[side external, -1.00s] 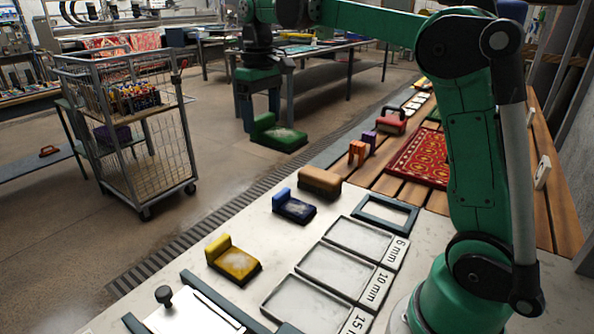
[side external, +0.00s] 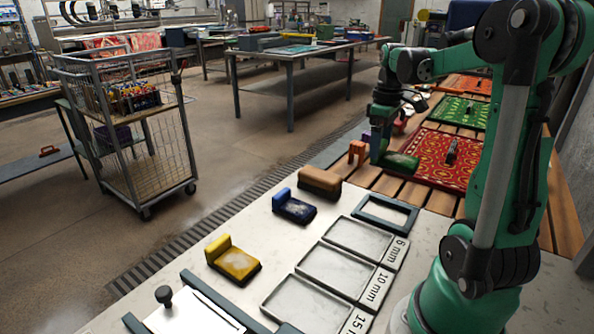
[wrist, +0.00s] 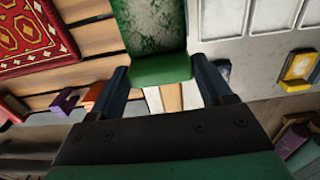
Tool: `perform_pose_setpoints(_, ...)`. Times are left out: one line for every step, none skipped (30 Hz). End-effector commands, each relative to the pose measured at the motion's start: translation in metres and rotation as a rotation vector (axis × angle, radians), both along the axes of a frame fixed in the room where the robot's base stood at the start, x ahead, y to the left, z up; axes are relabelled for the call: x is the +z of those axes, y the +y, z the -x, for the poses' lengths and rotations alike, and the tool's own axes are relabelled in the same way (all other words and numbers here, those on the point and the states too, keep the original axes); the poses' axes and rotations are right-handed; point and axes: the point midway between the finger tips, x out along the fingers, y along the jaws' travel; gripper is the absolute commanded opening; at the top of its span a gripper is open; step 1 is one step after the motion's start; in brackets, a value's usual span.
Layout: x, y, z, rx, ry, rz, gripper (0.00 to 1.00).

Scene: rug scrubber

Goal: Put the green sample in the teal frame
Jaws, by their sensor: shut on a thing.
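My gripper (side external: 380,148) is shut on the green sample (side external: 402,162), a flat pad with a raised green grip block. In the side view it is in front of the left edge of the red rug; the height of the gap below it is hard to judge. In the wrist view the sample (wrist: 150,38) extends forward from between the fingers (wrist: 163,76), with its speckled pale face visible. The teal frame (side external: 392,202) lies empty on the pale worktop, nearer the side camera than my gripper and apart from the sample.
Marked trays (side external: 335,267) lie beside the frame. An orange block (side external: 357,151) stands close to my gripper. The red rug (side external: 440,150) lies on wooden slats.

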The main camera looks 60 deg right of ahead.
Motion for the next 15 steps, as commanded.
perform_pose_setpoints(-0.013, 0.0, 0.0, 0.0, 0.0, 0.0, 0.21)
perform_pose_setpoints(-0.02, 0.0, 0.0, 0.0, 0.0, 0.0, 0.21)
perform_pose_setpoints(-0.03, 0.0, 0.0, 0.0, 0.0, 0.0, 0.21)
perform_pose_setpoints(-0.037, 0.0, 0.0, 0.0, 0.0, 0.0, 0.21)
perform_pose_setpoints(-0.044, 0.0, 0.0, 0.0, -0.001, 0.0, 0.21)
perform_pose_setpoints(-0.053, 0.0, -0.001, 0.0, -0.001, 0.0, 0.21)
perform_pose_setpoints(-0.059, 0.0, -0.001, 0.0, -0.001, 0.0, 0.21)
perform_pose_setpoints(-0.065, 0.0, 0.0, 0.0, -0.001, 0.001, 0.21)
perform_pose_setpoints(-0.071, 0.0, 0.0, 0.0, -0.001, 0.001, 0.21)
perform_pose_setpoints(-0.076, 0.0, 0.0, 0.0, -0.001, 0.001, 0.21)
perform_pose_setpoints(-0.08, 0.0, -0.001, 0.0, -0.001, 0.001, 0.21)
perform_pose_setpoints(-0.083, 0.0, -0.001, 0.0, -0.001, 0.001, 0.21)
perform_pose_setpoints(-0.086, 0.0, -0.001, 0.0, -0.001, 0.001, 0.21)
perform_pose_setpoints(-0.087, 0.0, -0.001, 0.0, -0.001, 0.001, 0.21)
perform_pose_setpoints(-0.09, 0.0, -0.001, 0.0, -0.001, 0.001, 0.21)
